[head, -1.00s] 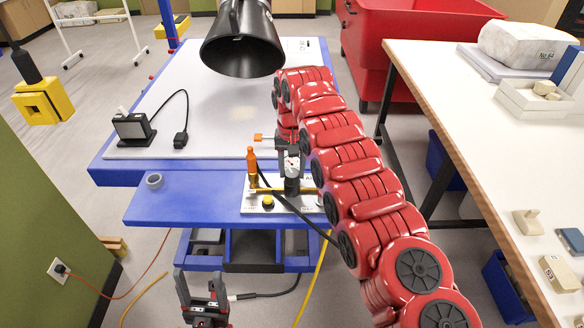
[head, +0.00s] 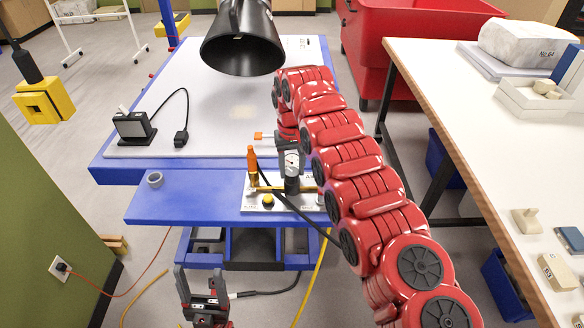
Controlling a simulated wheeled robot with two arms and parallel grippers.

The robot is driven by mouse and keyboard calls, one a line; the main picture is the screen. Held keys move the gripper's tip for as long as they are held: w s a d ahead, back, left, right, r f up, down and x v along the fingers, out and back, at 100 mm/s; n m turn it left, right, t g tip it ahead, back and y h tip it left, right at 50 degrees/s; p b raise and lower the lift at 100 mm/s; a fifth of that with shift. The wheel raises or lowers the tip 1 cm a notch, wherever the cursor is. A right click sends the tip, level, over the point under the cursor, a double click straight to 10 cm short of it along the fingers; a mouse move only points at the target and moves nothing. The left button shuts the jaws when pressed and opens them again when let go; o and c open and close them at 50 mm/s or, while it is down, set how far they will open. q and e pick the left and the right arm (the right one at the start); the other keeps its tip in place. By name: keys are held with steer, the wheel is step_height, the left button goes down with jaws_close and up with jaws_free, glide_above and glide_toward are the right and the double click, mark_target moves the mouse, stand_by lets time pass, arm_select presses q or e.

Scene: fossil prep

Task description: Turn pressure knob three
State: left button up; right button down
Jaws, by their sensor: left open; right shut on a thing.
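A small pale panel (head: 283,204) lies on the blue shelf at the bench's front edge. A black knob-like cylinder (head: 292,185) stands just below the gauge. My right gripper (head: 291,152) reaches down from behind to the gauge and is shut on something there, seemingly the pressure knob. Its exact contact is hidden, and any number on the knob is unreadable. My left gripper (head: 202,283) is open and empty, low in front of the shelf.
A black lamp hood (head: 242,50) hangs over the white bench top (head: 225,85). A black device (head: 133,127) with a cable and a grey ring (head: 155,180) lie to the left. A white table (head: 480,130) stands at right, a red bin (head: 400,40) behind.

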mark_target(292, 171)
steer(key=shift+c, duration=1.6)
jaws_free()
step_height(292, 171, up, 5)
steer(key=p, duration=0.3)
step_height(292, 171, up, 12)
steer(key=p, duration=1.2)
steer(key=shift+r+p, duration=0.25)
steer(key=shift+p, duration=0.15)
